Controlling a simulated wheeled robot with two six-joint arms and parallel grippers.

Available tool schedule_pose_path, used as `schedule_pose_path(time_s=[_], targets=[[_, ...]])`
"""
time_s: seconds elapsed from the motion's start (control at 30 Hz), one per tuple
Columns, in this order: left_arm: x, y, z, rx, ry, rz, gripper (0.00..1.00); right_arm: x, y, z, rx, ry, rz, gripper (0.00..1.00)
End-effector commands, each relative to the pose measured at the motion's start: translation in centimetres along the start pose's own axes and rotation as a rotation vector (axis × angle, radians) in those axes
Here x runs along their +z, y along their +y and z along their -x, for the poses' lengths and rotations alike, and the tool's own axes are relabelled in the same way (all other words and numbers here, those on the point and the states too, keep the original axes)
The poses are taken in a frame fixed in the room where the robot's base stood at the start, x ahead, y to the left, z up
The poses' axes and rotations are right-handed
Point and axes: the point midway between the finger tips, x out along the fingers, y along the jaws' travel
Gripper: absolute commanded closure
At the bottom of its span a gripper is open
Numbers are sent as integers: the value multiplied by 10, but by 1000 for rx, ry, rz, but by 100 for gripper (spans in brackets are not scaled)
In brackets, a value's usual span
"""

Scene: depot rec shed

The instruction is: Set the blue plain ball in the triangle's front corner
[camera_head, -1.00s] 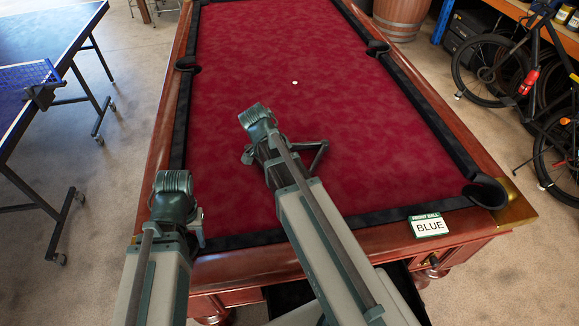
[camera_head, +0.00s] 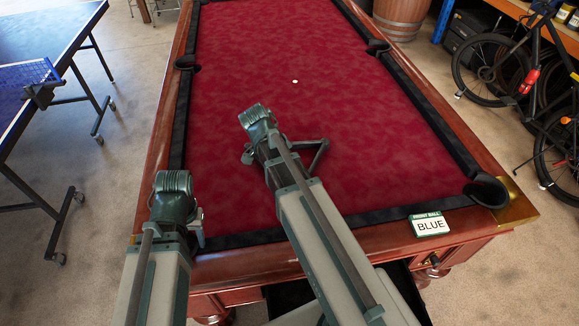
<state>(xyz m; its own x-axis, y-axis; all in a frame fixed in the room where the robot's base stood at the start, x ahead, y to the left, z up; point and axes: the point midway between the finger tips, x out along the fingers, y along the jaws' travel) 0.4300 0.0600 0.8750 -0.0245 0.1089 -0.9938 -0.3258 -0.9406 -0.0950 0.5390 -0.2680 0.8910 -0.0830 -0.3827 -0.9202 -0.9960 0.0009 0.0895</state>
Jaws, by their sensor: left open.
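The triangle (camera_head: 319,157) appears as a dark frame on the red cloth. My right arm crosses in front and hides much of it, including its near corner. Red cloth shows inside its visible right part. I see no blue plain ball; it may be hidden behind my arms. My left gripper (camera_head: 198,228) is open over the near left end of the pool table. It is mostly hidden behind its own wrist, and I cannot see anything between its fingers.
The pool table (camera_head: 240,60) has dark cushions and a clear far half, with a small white spot (camera_head: 295,82). A sign (camera_head: 430,225) on the near rail reads "FRONT BALL BLUE". A blue table-tennis table (camera_head: 45,35) stands left, bicycles (camera_head: 490,75) right, a barrel (camera_head: 400,18) behind.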

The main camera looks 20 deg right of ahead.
Motion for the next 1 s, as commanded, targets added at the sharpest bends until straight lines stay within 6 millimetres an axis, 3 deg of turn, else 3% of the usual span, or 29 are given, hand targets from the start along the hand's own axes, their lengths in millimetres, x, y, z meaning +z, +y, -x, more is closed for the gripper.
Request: schedule_pose_path(time_s=[0.3, 0.33, 0.5, 0.83, 1.0], targets=[[0, 0, -2, 0, 0, 0, 55, 1, 0, -2, 0, 0, 0, 99], [0, 0, -2, 0, 0, 0, 55, 1, 0, -2, 0, 0, 0, 35], [0, 0, -2, 0, 0, 0, 55, 1, 0, -2, 0, 0, 0, 4], [0, 0, 0, 0, 0, 0, 55, 0, 0, 0, 0, 0, 0, 2], [1, -2, 16, 0, 0, 0, 55, -1, 0, 17, -1, 0, 1, 2]])
